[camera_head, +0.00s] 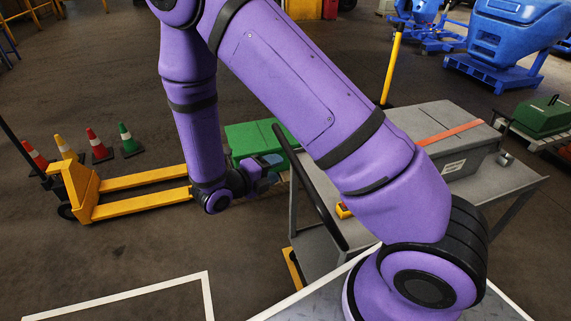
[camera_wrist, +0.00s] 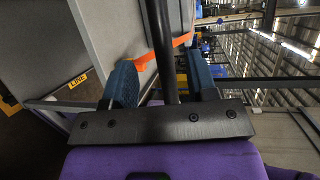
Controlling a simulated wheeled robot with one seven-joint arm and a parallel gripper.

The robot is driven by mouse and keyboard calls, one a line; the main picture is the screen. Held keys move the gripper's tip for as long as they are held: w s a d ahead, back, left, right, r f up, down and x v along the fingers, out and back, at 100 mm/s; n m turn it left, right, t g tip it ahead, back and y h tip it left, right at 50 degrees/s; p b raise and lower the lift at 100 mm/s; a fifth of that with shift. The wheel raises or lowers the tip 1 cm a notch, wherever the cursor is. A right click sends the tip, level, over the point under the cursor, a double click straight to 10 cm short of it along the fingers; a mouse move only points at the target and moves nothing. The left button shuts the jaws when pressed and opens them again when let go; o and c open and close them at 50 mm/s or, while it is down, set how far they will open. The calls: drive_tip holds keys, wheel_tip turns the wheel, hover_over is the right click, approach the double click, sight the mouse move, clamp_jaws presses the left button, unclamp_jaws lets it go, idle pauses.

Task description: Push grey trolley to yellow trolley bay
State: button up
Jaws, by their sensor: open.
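The grey trolley (camera_head: 312,250) stands right of centre in the head view, with a black push handle (camera_head: 308,185) at its left end. A grey box (camera_head: 432,128) with an orange strap rides on it. My gripper (camera_head: 266,172) is beside the upper part of the handle. In the wrist view, its two blue fingers (camera_wrist: 163,75) are open, with the black handle bar (camera_wrist: 160,40) passing between them. I cannot tell whether either finger touches the bar. My arm hides part of the trolley. No yellow trolley bay can be clearly made out.
A yellow pallet truck (camera_head: 140,207) stands at left, with red, green and yellow cones (camera_head: 100,145) behind it. A green box (camera_head: 248,135) is behind my gripper. A yellow post (camera_head: 393,65) and blue machinery (camera_head: 510,35) stand behind. White floor lines (camera_head: 130,293) mark open floor at front left.

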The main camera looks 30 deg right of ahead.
drive_tip(key=shift+v, duration=1.35)
drive_tip(key=shift+r, duration=0.1)
drive_tip(key=s+d+r+m+g+y, duration=0.3)
drive_tip(key=s+r+m+y, duration=0.1)
drive_tip(key=r+m, duration=0.55)
drive_tip(key=s+d+r+m+g+y, duration=0.2)
drive_tip(key=s+d+r+m+y, duration=0.15)
drive_tip(key=r+m, duration=0.55)
drive_tip(key=s+r+m+t+y, duration=0.7)
drive_tip(key=s+r+m, duration=0.5)
drive_tip(key=m, duration=0.7)
drive_tip(key=shift+s+a+r+y, duration=0.25)
drive_tip(key=shift+s+r+y, duration=0.05)
drive_tip(key=shift+r+y, duration=0.3)
